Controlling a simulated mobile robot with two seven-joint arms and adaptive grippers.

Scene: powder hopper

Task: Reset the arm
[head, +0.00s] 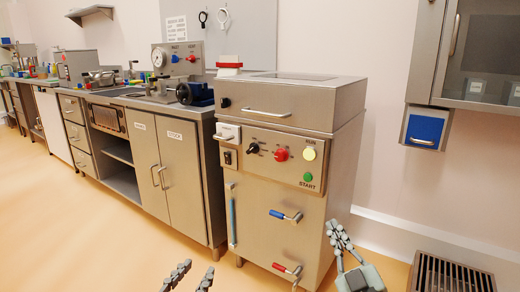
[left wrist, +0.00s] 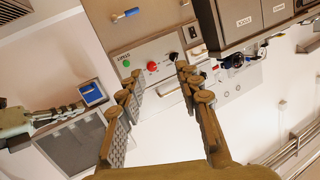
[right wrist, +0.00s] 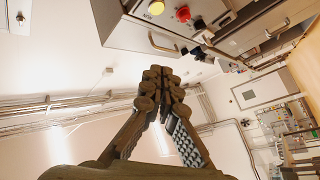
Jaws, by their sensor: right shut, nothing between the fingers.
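My left gripper (head: 191,277) is at the bottom of the head view, in front of the steel cabinet. Its fingers are spread and empty; the left wrist view shows the same open gripper (left wrist: 158,76). My right gripper (head: 337,232) is at the lower right side of the powder hopper cabinet (head: 262,230). Its fingertips meet with nothing between them, as the right wrist view also shows for this gripper (right wrist: 161,78). The cabinet's front panel (head: 270,153) has a black knob (head: 253,148), a red knob (head: 281,155), a yellow button (head: 309,154) and a green START button (head: 308,177).
A blue-handled valve (head: 286,216) and a red-handled valve (head: 287,268) stick out from the cabinet front. A counter (head: 160,160) runs to the left. A wall cabinet with a blue drawer (head: 425,130) hangs at right. A floor grate (head: 452,275) lies below it. The left foreground floor is clear.

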